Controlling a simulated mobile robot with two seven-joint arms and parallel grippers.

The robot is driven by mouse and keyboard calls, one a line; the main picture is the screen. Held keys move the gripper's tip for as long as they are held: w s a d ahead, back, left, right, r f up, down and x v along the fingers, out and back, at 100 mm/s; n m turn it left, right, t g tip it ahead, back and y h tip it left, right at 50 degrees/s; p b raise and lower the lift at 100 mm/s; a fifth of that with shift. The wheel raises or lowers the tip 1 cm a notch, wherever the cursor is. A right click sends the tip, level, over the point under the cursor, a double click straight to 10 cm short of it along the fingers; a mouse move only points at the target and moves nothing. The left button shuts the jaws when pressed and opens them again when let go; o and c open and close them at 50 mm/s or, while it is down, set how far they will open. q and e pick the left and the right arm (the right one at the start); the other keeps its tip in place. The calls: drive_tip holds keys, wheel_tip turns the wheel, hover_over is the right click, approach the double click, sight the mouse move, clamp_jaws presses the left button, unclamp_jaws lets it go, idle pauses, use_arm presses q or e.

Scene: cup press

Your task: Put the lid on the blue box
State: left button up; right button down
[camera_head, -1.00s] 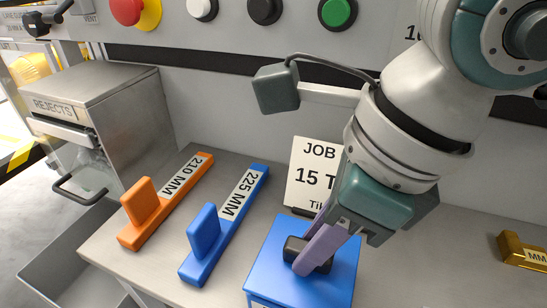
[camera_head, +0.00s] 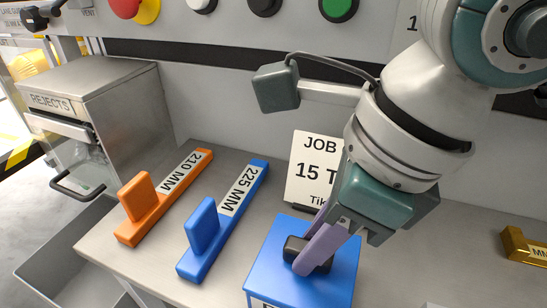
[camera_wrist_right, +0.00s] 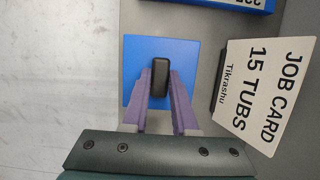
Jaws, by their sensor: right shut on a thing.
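The blue lid (camera_head: 287,243) is a flat square with a black handle on top. It lies over the blue box (camera_head: 257,302), whose labelled front just shows at the bottom edge of the head view. I cannot tell whether the lid is fully seated or slightly above the box. My right gripper (camera_head: 309,257) points down with its purple fingers shut on the black handle. In the right wrist view the blue lid (camera_wrist_right: 133,88) is square beneath the fingers (camera_wrist_right: 160,85), with the handle (camera_wrist_right: 160,68) between them. My left gripper is not in view.
A job card (camera_head: 306,166) stands close behind the box. A blue 225 MM gauge (camera_head: 215,232) and an orange 210 MM gauge (camera_head: 160,203) lie to the left. A gold block (camera_head: 524,246) sits far right. The rejects bin (camera_head: 95,118) is at the left.

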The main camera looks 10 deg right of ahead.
drive_tip(key=c, duration=0.6)
unclamp_jaws()
drive_tip(key=shift+r, duration=0.1)
drive_tip(key=shift+r+p, duration=2.6)
drive_tip(key=shift+r, duration=0.85)
